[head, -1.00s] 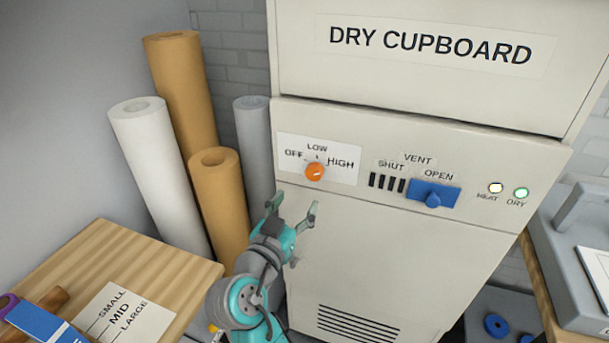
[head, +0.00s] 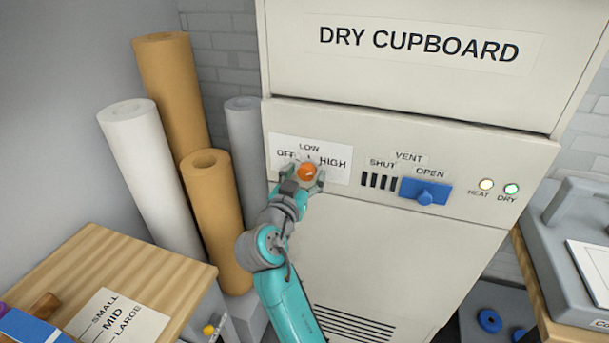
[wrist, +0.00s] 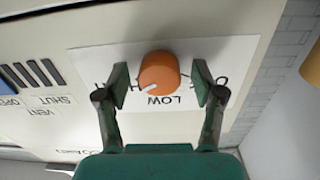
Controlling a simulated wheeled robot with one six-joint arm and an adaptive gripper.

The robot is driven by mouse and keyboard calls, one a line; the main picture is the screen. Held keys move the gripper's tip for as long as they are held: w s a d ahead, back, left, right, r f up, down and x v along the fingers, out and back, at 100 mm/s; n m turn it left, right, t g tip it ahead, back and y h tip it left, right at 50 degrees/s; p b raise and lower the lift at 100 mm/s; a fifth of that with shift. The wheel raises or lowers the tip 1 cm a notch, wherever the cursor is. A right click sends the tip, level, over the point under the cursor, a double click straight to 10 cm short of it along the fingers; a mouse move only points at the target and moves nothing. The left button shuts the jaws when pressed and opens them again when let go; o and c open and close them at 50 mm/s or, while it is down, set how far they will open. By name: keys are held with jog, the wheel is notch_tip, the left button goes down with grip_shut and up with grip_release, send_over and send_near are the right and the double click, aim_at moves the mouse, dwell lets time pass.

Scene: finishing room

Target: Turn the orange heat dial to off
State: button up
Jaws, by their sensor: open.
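The orange heat dial (head: 306,172) sits on a white label plate on the front of the dry cupboard. The plate reads OFF at left, LOW at top and HIGH at right. In the wrist view the dial (wrist: 158,70) appears upside down, and its white mark points between LOW and HIGH. My gripper (head: 303,180) is open at the dial, with one finger on each side. In the wrist view small gaps show between the dial and the fingers of my gripper (wrist: 160,82). The fingers partly hide the words OFF and HIGH there.
A blue vent slider (head: 425,192) sits to the right of the dial, at OPEN, beside dark vent slots. HEAT (head: 486,184) and DRY (head: 511,189) lamps are further right. Tall paper rolls (head: 150,170) stand left of the cupboard. A wooden table (head: 110,262) is at lower left.

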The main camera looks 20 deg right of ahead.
jog(key=c, duration=1.1)
jog(key=shift+c, duration=0.2)
jog(key=shift+n, duration=0.4)
jog(key=n, duration=1.7)
jog(key=shift+n+t, duration=0.3)
jog(key=n, duration=0.6)
jog(key=shift+y, duration=0.3)
